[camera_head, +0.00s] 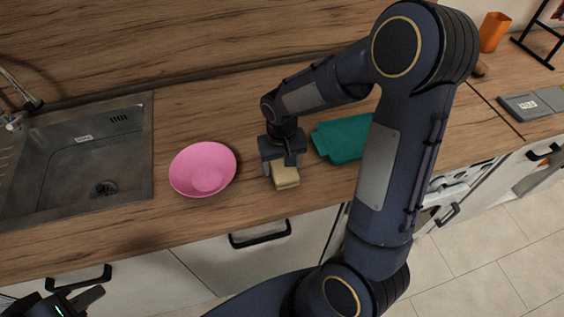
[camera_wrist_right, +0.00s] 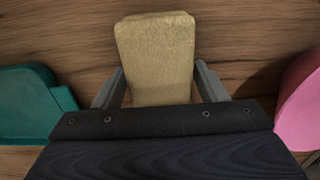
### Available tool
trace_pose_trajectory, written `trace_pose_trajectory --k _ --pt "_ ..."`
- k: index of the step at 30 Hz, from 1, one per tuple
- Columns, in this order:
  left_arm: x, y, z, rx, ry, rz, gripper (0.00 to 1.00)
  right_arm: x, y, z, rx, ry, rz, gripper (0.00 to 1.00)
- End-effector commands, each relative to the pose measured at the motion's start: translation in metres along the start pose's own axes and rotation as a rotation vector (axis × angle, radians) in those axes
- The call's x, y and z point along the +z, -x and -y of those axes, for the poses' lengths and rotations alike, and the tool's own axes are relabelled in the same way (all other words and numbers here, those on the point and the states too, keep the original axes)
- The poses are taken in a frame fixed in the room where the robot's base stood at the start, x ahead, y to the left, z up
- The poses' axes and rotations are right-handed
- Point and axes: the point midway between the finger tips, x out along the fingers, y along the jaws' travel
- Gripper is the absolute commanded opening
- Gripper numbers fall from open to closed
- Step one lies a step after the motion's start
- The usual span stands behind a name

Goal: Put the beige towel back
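The beige towel (camera_head: 285,178) is a folded block on the wooden worktop near its front edge. It also shows in the right wrist view (camera_wrist_right: 156,55). My right gripper (camera_head: 283,163) is low over the towel's back part. In the wrist view its fingers stand on either side of the towel's near end, with small gaps, so the gripper looks open. The palm hides the towel's near end. My left gripper (camera_head: 75,302) is at the bottom left of the head view, below the worktop edge and partly cut off. I cannot tell whether its fingers are open.
A pink bowl (camera_head: 203,168) stands left of the towel, and a teal tray-like item (camera_head: 341,139) lies to the right. A metal sink (camera_head: 75,165) is at the far left. An orange cup (camera_head: 493,32) and a grey device (camera_head: 530,104) are at the far right.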

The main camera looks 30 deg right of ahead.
Motion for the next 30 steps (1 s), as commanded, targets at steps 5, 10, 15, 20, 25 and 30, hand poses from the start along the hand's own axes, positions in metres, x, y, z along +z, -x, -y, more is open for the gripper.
trace_pose_trajectory --k 5,10,15,20,25,30 --pt "0.0 0.001 0.0 0.0 0.0 0.0 0.28 0.0 0.001 0.0 0.0 0.0 0.0 0.8" --pt "-0.001 0.001 0.0 0.0 0.0 0.0 0.28 0.0 0.001 0.0 0.0 0.0 0.0 0.8" --pt "-0.002 0.003 -0.001 0.0 0.0 -0.001 0.28 -0.001 0.011 0.0 -0.001 0.0 -0.004 0.8" --pt "-0.001 0.002 -0.001 0.0 0.0 0.0 0.28 -0.001 0.041 0.0 -0.003 0.001 -0.008 0.8" --pt "-0.001 0.001 -0.001 0.0 0.0 0.0 0.28 -0.002 0.079 0.001 -0.002 0.001 -0.008 0.8" --pt "-0.001 0.001 -0.001 0.0 0.0 0.0 0.28 -0.001 0.107 0.0 -0.001 -0.001 -0.004 0.8"
